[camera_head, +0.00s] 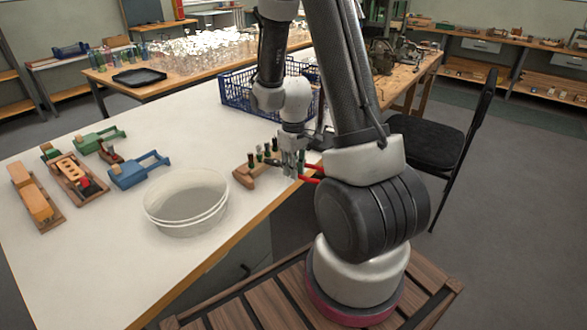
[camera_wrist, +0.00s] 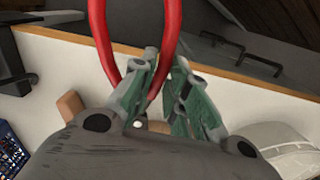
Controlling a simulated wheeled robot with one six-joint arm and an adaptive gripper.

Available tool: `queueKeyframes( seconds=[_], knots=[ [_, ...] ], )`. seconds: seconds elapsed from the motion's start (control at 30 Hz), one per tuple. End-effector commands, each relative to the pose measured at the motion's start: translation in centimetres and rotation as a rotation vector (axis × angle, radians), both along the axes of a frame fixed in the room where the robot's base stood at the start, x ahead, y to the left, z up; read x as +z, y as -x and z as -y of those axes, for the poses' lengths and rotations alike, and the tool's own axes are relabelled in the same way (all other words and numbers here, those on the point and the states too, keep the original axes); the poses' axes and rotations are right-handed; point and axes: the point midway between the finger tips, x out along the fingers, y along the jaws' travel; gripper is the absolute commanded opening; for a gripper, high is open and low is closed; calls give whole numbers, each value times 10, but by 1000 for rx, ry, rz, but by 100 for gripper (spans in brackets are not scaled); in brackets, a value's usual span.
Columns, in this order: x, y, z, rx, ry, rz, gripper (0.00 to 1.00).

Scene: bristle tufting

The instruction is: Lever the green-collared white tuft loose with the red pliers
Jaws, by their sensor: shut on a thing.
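My gripper (camera_head: 290,163) is over the near edge of the white table, at the right end of a wooden brush block (camera_head: 250,174). Dark tufts stand upright on the block. The red pliers (camera_head: 311,172) are in my gripper, with red handles poking out to its right. In the wrist view the two red handles (camera_wrist: 172,45) spread upward past my gripper's fingers (camera_wrist: 165,62), which are shut on the pliers. The pliers' jaws are hidden. Part of the block (camera_wrist: 70,107) shows beside the fingers. I cannot make out the green-collared white tuft for sure.
A clear round bowl (camera_head: 185,212) stands left of the block. Blue (camera_head: 139,172), green and orange wooden tools lie farther left. A blue crate (camera_head: 235,91) stands behind my arm. A black chair (camera_head: 440,140) is to the right. The table's near left is clear.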

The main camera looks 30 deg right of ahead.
Motion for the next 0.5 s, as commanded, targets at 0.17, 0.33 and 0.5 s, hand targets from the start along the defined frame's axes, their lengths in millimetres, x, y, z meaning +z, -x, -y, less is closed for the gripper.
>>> queueKeyframes(
  seconds=[0.17, 0.33, 0.5],
  knots=[
    [0, -1, -1, 0, 0, 0, 0],
    [0, -2, -4, 1, 0, 0, 0],
    [0, -4, -6, 1, 0, 0, 0]
  ],
)
